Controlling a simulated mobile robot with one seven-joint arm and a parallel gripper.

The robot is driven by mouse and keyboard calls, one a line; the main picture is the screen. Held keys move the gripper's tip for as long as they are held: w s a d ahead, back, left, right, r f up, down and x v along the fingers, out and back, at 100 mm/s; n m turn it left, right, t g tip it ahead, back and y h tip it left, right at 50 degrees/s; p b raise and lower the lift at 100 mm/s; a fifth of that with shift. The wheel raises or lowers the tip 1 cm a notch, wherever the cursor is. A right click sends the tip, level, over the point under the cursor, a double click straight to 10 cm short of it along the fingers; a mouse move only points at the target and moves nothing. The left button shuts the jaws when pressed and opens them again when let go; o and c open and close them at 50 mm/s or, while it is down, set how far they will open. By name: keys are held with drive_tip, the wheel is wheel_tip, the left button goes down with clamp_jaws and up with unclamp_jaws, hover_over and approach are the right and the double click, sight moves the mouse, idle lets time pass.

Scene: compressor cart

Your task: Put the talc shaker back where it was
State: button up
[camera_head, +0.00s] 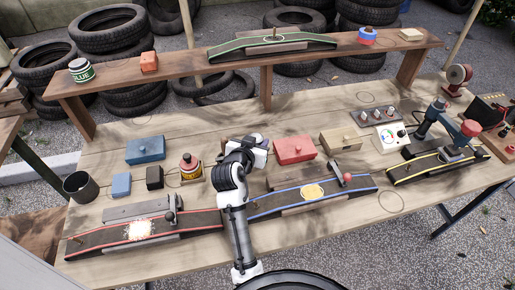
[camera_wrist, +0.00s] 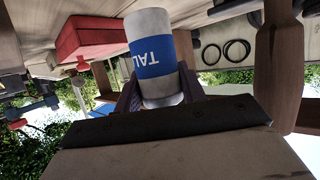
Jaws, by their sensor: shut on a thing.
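The talc shaker (camera_wrist: 153,60) is a white cylinder with a blue band lettered "TAL", seen in the wrist view. My gripper (camera_wrist: 158,92) is shut on it, with a dark finger on each side. In the head view my gripper (camera_head: 254,150) is over the middle of the workbench, left of the red box (camera_head: 294,150). My arm hides the shaker there. Faint ring outlines are drawn on the bench, one empty at the right front (camera_head: 391,202) and one empty at the back right (camera_head: 363,98).
Tyre strips with red (camera_head: 100,236), blue (camera_head: 265,205) and yellow (camera_head: 415,168) edging lie along the front. A raised shelf (camera_head: 220,75) spans the back, with a glue tin (camera_head: 81,70).

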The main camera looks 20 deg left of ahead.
wheel_tip(320, 180, down, 3)
drive_tip(key=shift+w+r+b, duration=0.1)
drive_tip(key=shift+b, duration=0.5)
drive_tip(key=shift+r, duration=0.15)
drive_tip(key=o, duration=1)
drive_tip(key=shift+o, duration=0.2)
drive_tip(key=shift+r, duration=0.1)
drive_tip(key=b+v, duration=0.2)
drive_tip(key=v, duration=1)
